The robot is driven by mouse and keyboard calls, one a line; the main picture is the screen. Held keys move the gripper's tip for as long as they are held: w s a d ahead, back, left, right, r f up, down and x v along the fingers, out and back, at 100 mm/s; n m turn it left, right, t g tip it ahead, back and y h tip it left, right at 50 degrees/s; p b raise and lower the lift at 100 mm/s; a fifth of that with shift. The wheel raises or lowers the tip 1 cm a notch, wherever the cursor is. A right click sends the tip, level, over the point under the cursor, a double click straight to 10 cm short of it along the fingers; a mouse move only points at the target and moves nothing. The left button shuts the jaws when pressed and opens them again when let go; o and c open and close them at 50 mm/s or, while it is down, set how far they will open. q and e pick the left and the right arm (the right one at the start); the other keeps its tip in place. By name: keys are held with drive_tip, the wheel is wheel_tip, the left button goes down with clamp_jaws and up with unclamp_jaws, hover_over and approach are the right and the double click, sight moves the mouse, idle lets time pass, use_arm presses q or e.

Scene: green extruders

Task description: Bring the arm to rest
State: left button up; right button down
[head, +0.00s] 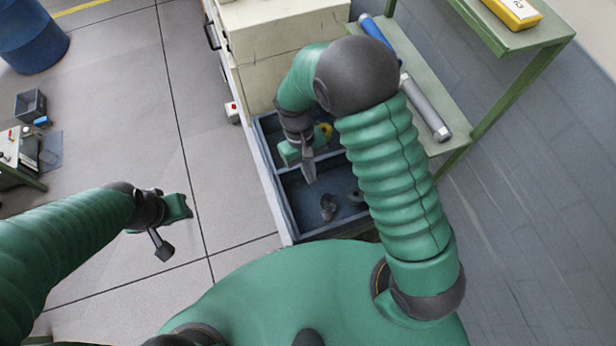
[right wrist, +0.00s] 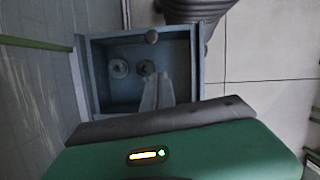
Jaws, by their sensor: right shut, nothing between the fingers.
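My right gripper (head: 309,180) hangs over the open blue drawer (head: 286,222), fingers pointing down. Its fingers are together with nothing between them. In the right wrist view the closed fingers (right wrist: 157,90) show over the drawer (right wrist: 198,75), apart from the small parts in it. My left gripper (head: 164,250) hangs over bare floor at the left, empty as far as I see; the gap between its fingers is unclear.
Small dark parts (head: 328,207) lie in the drawer's near compartment. A yellow thing (head: 326,130) shows in the far one, partly hidden. A cream cabinet (head: 282,40) stands behind. A green shelf (head: 425,85) holding a grey cylinder (head: 425,107) is at right.

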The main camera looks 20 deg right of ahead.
drive_tip(key=s+d+f+m+t+b, duration=0.2)
drive_tip(key=s+d+t+b, duration=0.2)
drive_tip(key=b, duration=0.9)
drive_tip(key=d+t, duration=0.2)
drive_tip(key=shift+s+d+f+y, duration=0.2)
drive_tip(key=shift+d+f+y, duration=0.1)
drive_tip(key=shift+d, duration=0.1)
drive_tip(key=shift+w+d, duration=0.1)
drive_tip(key=shift+w, duration=0.1)
